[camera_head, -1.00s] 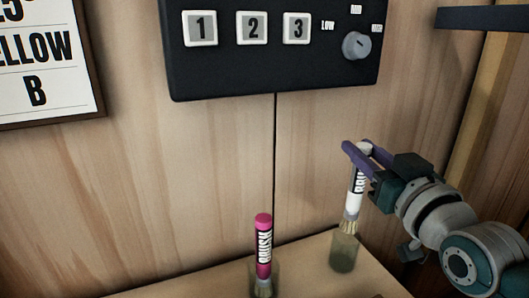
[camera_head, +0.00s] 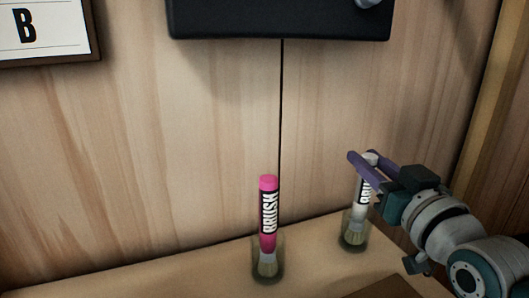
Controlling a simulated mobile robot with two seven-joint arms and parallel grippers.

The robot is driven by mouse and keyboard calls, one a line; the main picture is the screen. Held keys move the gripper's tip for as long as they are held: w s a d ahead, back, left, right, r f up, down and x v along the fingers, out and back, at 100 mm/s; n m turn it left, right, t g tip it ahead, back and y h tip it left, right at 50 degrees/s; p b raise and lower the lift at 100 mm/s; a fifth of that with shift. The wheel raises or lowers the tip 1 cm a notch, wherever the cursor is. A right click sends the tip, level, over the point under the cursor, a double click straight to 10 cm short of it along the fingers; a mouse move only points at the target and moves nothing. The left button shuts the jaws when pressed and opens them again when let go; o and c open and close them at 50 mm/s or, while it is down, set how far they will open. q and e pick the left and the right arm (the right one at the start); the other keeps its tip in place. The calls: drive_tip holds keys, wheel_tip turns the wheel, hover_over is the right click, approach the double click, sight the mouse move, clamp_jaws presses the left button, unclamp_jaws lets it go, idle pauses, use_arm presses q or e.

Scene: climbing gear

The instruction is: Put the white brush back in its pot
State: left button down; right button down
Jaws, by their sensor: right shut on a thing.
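The white brush (camera_head: 362,192) stands nearly upright, bristles down, at the right of the shelf. Its bristle end is inside its clear glass pot (camera_head: 353,243); whether it touches the bottom is hard to tell. My right gripper (camera_head: 364,158), with purple fingers, is shut on the upper end of the white brush. My left gripper is not in view.
A pink brush (camera_head: 268,205) stands in another clear pot (camera_head: 267,272) to the left on the wooden shelf (camera_head: 190,278). A wooden wall rises behind, with a black panel (camera_head: 280,22) above and a framed sign (camera_head: 40,30) at upper left.

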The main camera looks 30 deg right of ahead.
drive_tip(key=c, duration=0.6)
unclamp_jaws()
drive_tip(key=shift+o, duration=0.2)
drive_tip(key=shift+s, duration=0.1)
